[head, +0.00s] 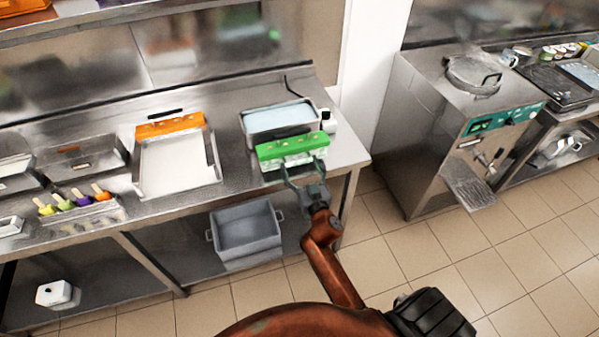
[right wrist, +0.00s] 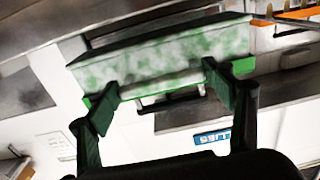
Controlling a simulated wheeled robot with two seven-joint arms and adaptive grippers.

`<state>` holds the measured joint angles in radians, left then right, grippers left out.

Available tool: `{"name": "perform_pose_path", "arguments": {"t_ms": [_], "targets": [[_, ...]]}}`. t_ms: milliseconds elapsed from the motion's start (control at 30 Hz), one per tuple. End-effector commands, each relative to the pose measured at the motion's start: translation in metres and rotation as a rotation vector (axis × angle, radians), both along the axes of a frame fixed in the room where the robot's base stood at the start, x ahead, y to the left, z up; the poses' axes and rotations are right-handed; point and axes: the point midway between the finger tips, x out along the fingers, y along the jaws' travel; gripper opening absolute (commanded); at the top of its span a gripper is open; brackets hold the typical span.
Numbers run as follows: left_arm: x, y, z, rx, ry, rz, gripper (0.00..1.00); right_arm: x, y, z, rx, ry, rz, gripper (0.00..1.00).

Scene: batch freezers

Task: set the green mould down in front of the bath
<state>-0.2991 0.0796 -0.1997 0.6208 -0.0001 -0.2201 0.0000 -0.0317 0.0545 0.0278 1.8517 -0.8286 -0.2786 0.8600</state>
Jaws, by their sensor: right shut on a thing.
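The green mould (head: 292,148) is a long block with a bright green top and a paler body. It is at the front side of the bath (head: 281,118), a steel basin of pale liquid on the counter. My right gripper (head: 301,172) is shut on the mould from the front. In the right wrist view the mould (right wrist: 165,55) spans the upper middle, its body mottled green and white, with my right gripper's fingers (right wrist: 158,92) at its near edge. I cannot tell whether the mould touches the counter. My left gripper is not in view.
An orange mould (head: 170,125) stands behind a white-lined tray (head: 177,168) to the left. A small white device (head: 327,121) is at the bath's right. Several coloured pops sit in a holder (head: 82,214). A grey bin (head: 246,232) is on the lower shelf.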

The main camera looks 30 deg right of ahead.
Motion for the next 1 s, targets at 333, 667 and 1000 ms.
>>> {"name": "perform_pose_path", "arguments": {"t_ms": [333,667,1000], "targets": [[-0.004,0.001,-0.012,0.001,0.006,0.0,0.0,-0.001,0.001,-0.027,-0.001,-0.004,0.002,0.33],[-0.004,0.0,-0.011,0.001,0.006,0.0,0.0,-0.001,0.001,-0.029,0.0,0.002,0.001,0.88],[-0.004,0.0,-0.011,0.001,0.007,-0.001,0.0,-0.002,0.001,-0.029,0.0,0.002,0.0,0.92]]}}
